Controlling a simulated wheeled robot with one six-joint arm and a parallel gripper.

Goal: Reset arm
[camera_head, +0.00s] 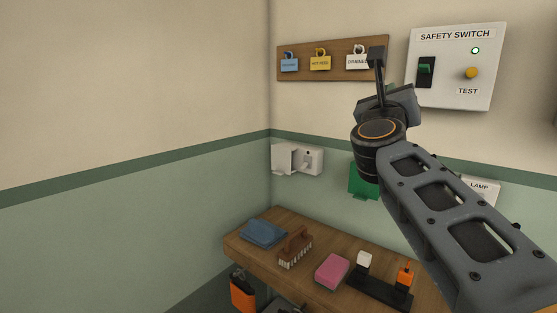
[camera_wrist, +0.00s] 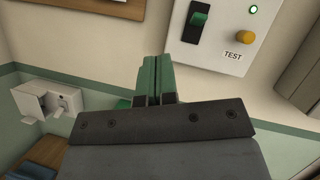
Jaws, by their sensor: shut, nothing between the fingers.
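My gripper (camera_head: 377,55) is raised in front of the wall, between the wooden tag board and the safety switch panel in the head view. In the wrist view my gripper (camera_wrist: 160,58) has its two fingers together with nothing between them. The white safety switch panel (camera_head: 452,85) has a green rocker switch, a lit green light and a yellow test button. The panel also shows in the wrist view (camera_wrist: 220,68), beyond the fingertips and to their right. I cannot tell the distance between the fingers and the wall.
A wooden board (camera_head: 335,73) carries blue, yellow and white tags. Below, a wooden shelf (camera_head: 318,296) holds a blue cloth (camera_head: 263,234), a brush (camera_head: 295,247), a pink sponge (camera_head: 332,270) and a black stand (camera_head: 375,292). A white socket box (camera_head: 308,160) is open. The left wall is bare.

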